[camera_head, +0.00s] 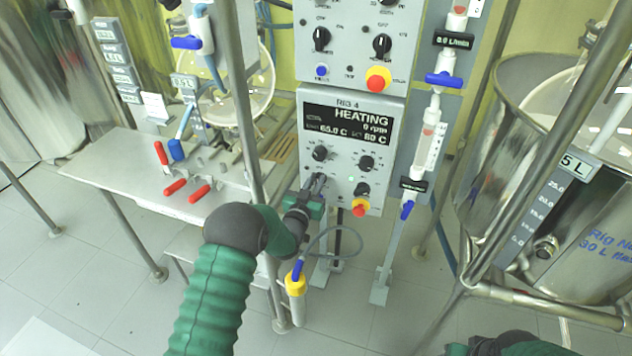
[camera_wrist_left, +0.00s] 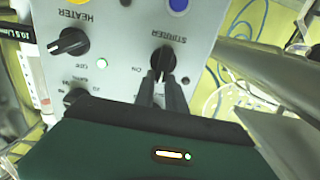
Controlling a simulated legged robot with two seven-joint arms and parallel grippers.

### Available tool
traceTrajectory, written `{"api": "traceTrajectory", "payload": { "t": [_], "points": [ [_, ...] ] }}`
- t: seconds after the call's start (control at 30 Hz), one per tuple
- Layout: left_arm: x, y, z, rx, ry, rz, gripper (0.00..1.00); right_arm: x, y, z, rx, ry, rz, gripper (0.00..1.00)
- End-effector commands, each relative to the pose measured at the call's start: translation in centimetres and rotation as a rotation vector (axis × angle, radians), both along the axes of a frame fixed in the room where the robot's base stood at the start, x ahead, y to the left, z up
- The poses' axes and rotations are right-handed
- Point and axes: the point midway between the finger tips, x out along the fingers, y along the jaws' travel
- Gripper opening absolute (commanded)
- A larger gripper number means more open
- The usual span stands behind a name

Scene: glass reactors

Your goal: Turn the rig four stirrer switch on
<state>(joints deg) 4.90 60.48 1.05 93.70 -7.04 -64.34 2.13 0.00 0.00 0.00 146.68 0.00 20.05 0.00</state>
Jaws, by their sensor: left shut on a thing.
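The rig four control box (camera_head: 335,170) is in the middle of the head view. My left gripper (camera_head: 317,184) is at the lower left of the box and hides the switch in the head view. Its two fingers (camera_wrist_left: 163,77) are shut on the switch knob in the wrist view. I cannot tell the knob's exact setting.
The heater knob (camera_wrist_left: 70,42) and a green light (camera_wrist_left: 102,63) are beside the stirrer switch. A red-and-yellow button (camera_head: 360,207) is low on the box. A metal post (camera_head: 243,110) stands close left; a steel vessel (camera_head: 560,190) is at right.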

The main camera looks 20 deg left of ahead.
Motion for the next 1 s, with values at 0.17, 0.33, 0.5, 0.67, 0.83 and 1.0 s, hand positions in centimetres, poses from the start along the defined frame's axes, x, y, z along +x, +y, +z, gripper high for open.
{"api": "traceTrajectory", "payload": {
  "t": [0.17, 0.33, 0.5, 0.67, 0.83, 1.0],
  "points": [
    [0.0, -0.1, -0.1, 0.019, 0.001, 0.0, 0.0, 0.0, 0.0, -0.1, 0.0, 0.0, 0.0, 0.59],
    [0.0, -0.2, -0.2, 0.079, -0.001, 0.0, 0.0, 0.0, 0.0, -0.4, 0.0, 0.0, 0.0, 0.59],
    [-0.1, -0.6, -0.4, 0.193, -0.004, -0.002, 0.0, 0.0, 0.0, -1.0, 0.0, 0.0, 0.0, 0.59],
    [-0.1, -0.9, -0.5, 0.333, -0.008, -0.002, 0.0, 0.0, 0.0, -1.6, 0.0, 0.0, 0.0, 0.59],
    [-0.1, -1.3, -0.7, 0.495, -0.014, -0.002, 0.0, 0.0, 0.0, -2.3, 0.0, 0.0, 0.0, 0.59],
    [-0.1, -1.7, -0.9, 0.655, -0.019, -0.004, 0.0, 0.0, 0.0, -2.9, 0.0, 0.0, 0.0, 0.59]
  ]
}}
